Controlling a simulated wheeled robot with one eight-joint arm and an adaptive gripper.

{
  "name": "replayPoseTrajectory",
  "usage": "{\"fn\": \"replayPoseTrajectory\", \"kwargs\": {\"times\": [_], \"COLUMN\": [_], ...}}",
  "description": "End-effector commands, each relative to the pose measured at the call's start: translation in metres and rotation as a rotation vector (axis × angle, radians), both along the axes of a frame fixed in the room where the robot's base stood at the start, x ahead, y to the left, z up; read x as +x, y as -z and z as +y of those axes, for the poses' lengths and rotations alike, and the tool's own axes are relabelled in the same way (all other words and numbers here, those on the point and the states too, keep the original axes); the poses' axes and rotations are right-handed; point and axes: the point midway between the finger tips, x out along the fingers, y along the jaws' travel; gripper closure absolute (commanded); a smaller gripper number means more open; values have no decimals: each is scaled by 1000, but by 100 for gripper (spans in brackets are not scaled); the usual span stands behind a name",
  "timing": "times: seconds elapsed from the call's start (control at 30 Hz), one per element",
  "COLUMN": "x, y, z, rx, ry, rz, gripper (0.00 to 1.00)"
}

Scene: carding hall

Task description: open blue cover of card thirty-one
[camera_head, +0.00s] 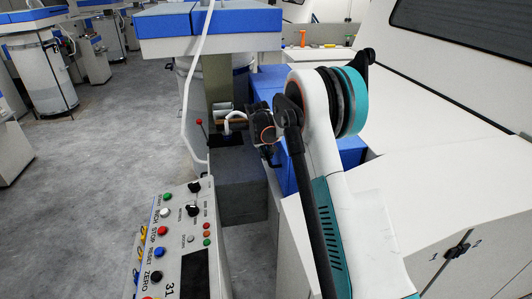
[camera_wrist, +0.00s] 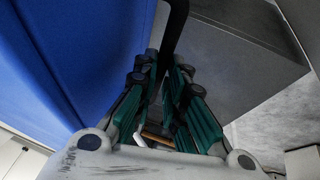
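The blue cover (camera_head: 265,88) is on the white machine beside the panel marked 31 (camera_head: 170,290). Its lower part (camera_head: 350,150) shows behind my arm, which hides much of it. In the wrist view a large blue surface (camera_wrist: 65,60) fills the left side, close to my gripper (camera_wrist: 167,72). My gripper's green fingers point away from the camera, with their tips near each other. A black bar (camera_wrist: 175,25) runs from the top edge to between the tips. I cannot tell whether the fingers touch it. In the head view my wrist hides the fingers.
The control panel (camera_head: 187,219) with coloured buttons stands left of my arm. A grey block (camera_head: 240,190) is below the wrist, and a white hose (camera_head: 187,100) hangs left. A blue-topped machine (camera_head: 210,22) is ahead. Grey floor (camera_head: 100,170) is open at left.

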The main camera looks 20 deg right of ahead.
Motion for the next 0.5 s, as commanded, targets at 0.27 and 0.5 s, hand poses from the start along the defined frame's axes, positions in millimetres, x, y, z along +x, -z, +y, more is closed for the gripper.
{"fn": "replayPoseTrajectory", "kwargs": {"times": [0.27, 0.5], "x": [0, 1], "y": [-10, -56], "z": [1, 4], "rx": [21, 130], "ry": [1, 2], "rz": [-4, -27], "gripper": [100, 100]}}
